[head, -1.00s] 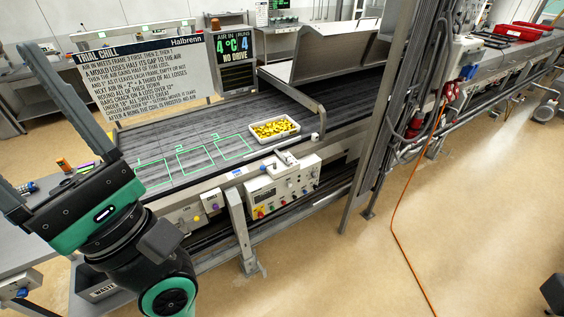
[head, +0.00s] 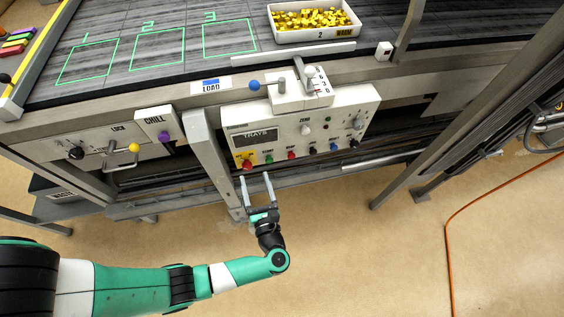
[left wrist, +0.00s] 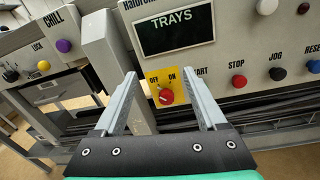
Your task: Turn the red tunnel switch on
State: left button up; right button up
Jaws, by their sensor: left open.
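The red tunnel switch (head: 246,163) is a round red knob on a yellow plate at the lower left corner of the white control panel (head: 345,104). In the left wrist view the red knob (left wrist: 166,97) sits below the words OFF and ON. A small pale mark on it appears to point up and slightly left, toward OFF. My left gripper (head: 255,177) is open and empty, just below and in front of the switch. In the left wrist view its fingers stand on either side of the knob, apart from it. My right gripper is not in view.
Green START (head: 269,158) and red STOP (head: 291,155) buttons sit right of the switch. A grey post (head: 211,160) stands close on its left. A CHILL box with a purple knob (head: 163,137) is further left. A tray of yellow pieces (head: 314,36) sits on the belt above.

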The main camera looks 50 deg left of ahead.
pick_arm(q)
jog(key=m+b, duration=0.1)
jog(key=b, duration=0.2)
send_near(248, 169)
notch_tip(248, 169, up, 3)
jog(key=d, duration=0.1)
notch_tip(248, 169, down, 4)
jog(key=s+d+t+b, duration=0.1)
jog(key=s+d+b, duration=0.1)
jog(key=s, duration=0.1)
jog(key=shift+m, duration=0.3)
jog(key=x, duration=0.4)
jog(key=b+x, duration=0.1)
jog(key=x, duration=0.6)
jog(key=shift+w+a+r, duration=0.2)
jog(key=shift+w+r, duration=0.05)
jog(key=shift+w, duration=0.25)
jog(key=shift+w+a+r+b, duration=0.1)
jog(key=shift+w+a+b, duration=0.15)
jog(key=shift+a+b, duration=0.1)
grip_shut()
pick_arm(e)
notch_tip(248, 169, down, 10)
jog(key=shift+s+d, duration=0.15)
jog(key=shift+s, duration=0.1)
